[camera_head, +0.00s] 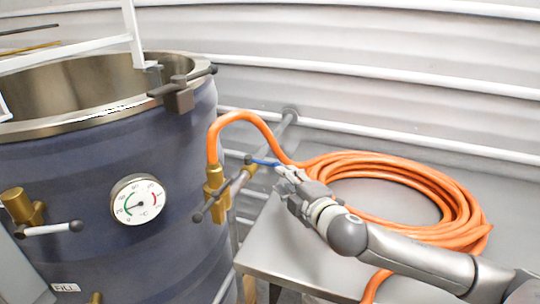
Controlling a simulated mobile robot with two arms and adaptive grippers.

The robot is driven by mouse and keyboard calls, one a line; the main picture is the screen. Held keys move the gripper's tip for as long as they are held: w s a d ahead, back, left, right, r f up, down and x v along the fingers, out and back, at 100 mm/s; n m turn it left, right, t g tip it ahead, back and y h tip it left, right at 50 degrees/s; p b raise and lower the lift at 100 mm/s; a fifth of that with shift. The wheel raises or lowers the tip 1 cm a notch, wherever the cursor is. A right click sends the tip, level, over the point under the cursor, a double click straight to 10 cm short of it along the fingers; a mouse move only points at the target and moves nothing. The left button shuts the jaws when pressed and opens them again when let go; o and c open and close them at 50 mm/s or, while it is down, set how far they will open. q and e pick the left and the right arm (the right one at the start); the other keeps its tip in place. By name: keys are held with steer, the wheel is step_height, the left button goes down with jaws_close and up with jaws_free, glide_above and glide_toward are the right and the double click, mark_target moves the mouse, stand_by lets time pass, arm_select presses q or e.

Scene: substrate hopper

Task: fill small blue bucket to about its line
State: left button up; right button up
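My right gripper (284,171) reaches in from the lower right. Its fingertips are at the outer end of a blue lever (264,162). I cannot tell whether the fingers are closed on the lever or only beside it. The lever sits by a pipe next to a brass fitting (216,192), where an orange hose (237,117) connects. A large blue-grey vessel (170,240) with an open metal rim stands at the left; no substrate shows inside it. No small blue bucket is visible. My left gripper is not in view.
The hose lies coiled (455,195) on a grey metal table (285,240), under and beside my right arm. A ribbed pale wall (380,50) stands behind.

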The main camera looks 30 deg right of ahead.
mark_target(269, 164)
steer(key=w+p, duration=0.1)
steer(key=w, duration=0.3)
steer(key=shift+a+r, duration=0.1)
steer(key=w, duration=0.3)
steer(key=w+f, duration=0.1)
steer(key=shift+w+d+p, duration=0.2)
steer(key=shift+w+p, duration=0.2)
steer(key=shift+w, duration=0.3)
steer(key=shift+w+f, duration=0.1)
steer(key=shift+w, duration=0.3)
steer(key=shift+c, duration=0.4)
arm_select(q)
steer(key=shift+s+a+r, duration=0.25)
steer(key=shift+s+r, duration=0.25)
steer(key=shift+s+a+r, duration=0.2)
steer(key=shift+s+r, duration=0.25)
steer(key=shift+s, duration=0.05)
arm_select(e)
jaws_close()
